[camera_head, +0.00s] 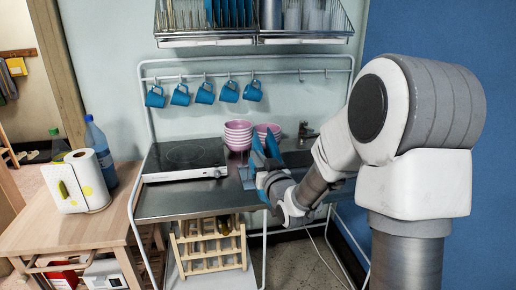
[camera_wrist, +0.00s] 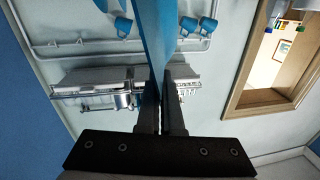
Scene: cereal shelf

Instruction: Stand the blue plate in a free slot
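The blue plate (camera_wrist: 152,45) is seen nearly edge-on in the wrist view, between the two dark fingers of my gripper (camera_wrist: 165,85). The gripper is shut on it. In the head view the plate (camera_head: 258,152) shows as blue slivers above the counter, beside the pink bowls, with my gripper (camera_head: 268,168) at it. The wire dish rack (camera_head: 205,40) hangs on the wall at the top of the head view, above and apart from the plate. Several blue plates (camera_head: 228,12) stand upright in its left part. Its top is cut off, and I cannot tell which slots are free.
Blue mugs (camera_head: 205,93) hang from a rail below the rack. Stacked pink bowls (camera_head: 238,134) stand on the counter (camera_head: 165,205) beside the hob (camera_head: 185,157). A faucet (camera_head: 305,132) is behind my arm. A wooden table (camera_head: 75,228) with bottles stands at left.

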